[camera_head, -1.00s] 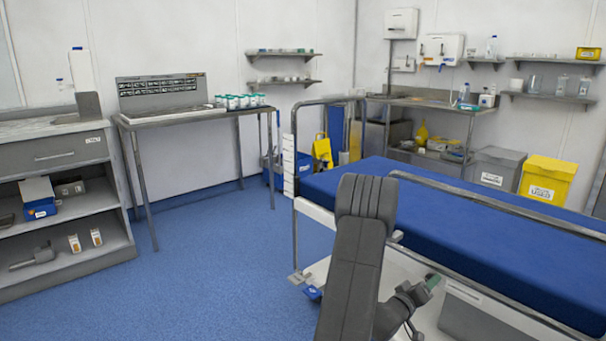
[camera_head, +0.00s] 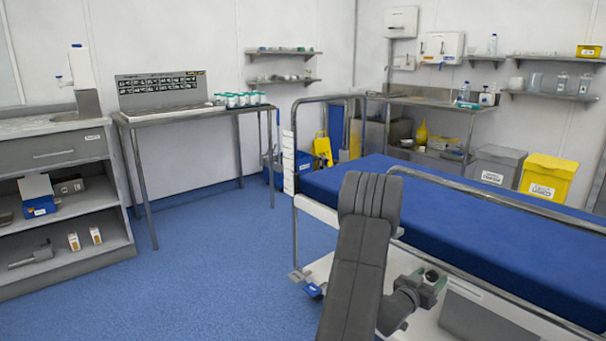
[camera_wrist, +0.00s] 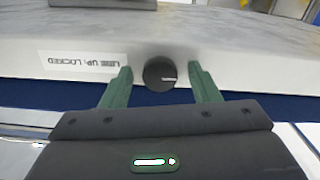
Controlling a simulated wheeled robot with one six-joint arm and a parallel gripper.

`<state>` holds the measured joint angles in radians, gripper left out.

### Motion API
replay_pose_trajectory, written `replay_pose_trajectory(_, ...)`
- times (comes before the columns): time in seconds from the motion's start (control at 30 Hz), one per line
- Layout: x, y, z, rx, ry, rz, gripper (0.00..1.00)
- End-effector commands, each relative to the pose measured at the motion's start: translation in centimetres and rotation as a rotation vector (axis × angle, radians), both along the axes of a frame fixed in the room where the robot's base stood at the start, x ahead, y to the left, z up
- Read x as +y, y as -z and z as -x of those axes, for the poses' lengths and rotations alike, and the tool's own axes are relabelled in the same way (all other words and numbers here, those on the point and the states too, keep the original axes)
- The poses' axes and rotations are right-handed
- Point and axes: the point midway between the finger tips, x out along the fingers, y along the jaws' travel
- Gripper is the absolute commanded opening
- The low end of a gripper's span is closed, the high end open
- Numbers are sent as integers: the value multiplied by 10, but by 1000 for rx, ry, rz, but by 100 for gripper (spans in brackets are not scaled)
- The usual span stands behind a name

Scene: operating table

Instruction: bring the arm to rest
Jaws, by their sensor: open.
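My gripper (camera_wrist: 159,70) is open in the wrist view, with its two green fingers apart. A round black knob (camera_wrist: 159,74) on a pale panel (camera_wrist: 220,55) appears between the fingertips, with no finger visibly touching it. A white label (camera_wrist: 82,61) left of the knob reads upside down, partly "UP, LOCKED". In the head view my gripper (camera_head: 436,281) is at the near side of the bed, low beside its white lower frame, partly hidden by my wrist. My arm is folded in front of the bed.
The bed with its blue mattress (camera_head: 480,225) and metal rail (camera_head: 490,202) stands close on the right. A narrow metal table (camera_head: 190,114) and an open shelf unit (camera_head: 65,152) line the left wall. Blue floor (camera_head: 215,245) is clear at left and centre.

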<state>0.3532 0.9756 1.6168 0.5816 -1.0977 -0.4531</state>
Motion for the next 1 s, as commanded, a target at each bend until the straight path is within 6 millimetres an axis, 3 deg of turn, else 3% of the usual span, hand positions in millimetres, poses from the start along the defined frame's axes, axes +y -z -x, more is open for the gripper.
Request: replay_pose_trajectory(1.0, 0, -1, 1, -576, -1, -492, 55)
